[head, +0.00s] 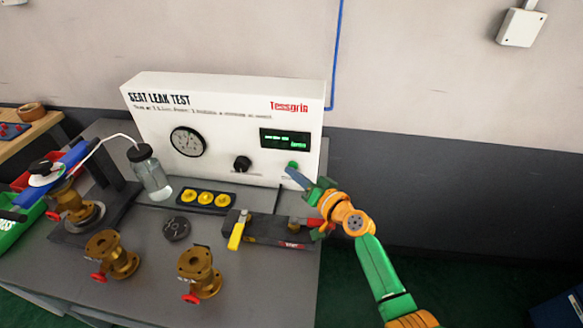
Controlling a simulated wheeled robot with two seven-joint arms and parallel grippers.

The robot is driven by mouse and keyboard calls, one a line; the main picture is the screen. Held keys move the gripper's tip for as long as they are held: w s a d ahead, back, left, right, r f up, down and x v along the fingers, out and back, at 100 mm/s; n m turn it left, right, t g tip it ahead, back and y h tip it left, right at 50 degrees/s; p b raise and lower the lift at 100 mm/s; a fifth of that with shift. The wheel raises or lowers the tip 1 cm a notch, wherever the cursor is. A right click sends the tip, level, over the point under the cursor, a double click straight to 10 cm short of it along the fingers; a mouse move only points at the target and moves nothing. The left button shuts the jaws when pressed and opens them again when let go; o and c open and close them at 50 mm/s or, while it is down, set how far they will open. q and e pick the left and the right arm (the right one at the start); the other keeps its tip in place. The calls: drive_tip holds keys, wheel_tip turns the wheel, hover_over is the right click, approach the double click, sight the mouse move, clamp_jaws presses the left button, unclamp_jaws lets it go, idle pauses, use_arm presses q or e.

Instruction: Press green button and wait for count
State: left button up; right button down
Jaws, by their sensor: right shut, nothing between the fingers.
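The green button (293,165) is on the lower right of the white SEAT LEAK TEST panel (227,160), below a dark display (285,138) with green text too small to read. My right gripper (290,172) is shut and empty, its tip just below the button. I cannot tell whether the tip touches the button. A round gauge (187,141) and a black knob (242,163) are on the same panel. A clear bottle (150,175) with a black cap and a white tube stands in front of the panel. My left gripper is not in view.
Brass valves with red handles (112,255) (199,274) stand on the grey bench (150,285); another sits in a fixture at left. A tray of yellow discs (205,199), a black disc (176,229) and a yellow-handled clamp (238,232) lie before the panel. Green and red bins stand left.

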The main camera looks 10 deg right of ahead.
drive_tip(key=shift+d, duration=0.1)
drive_tip(key=s, duration=0.1)
drive_tip(key=s+a+p, duration=0.1)
drive_tip(key=s+f+p, duration=0.1)
drive_tip(key=s, duration=0.1)
drive_tip(key=shift+a, duration=0.4)
idle(0.4)
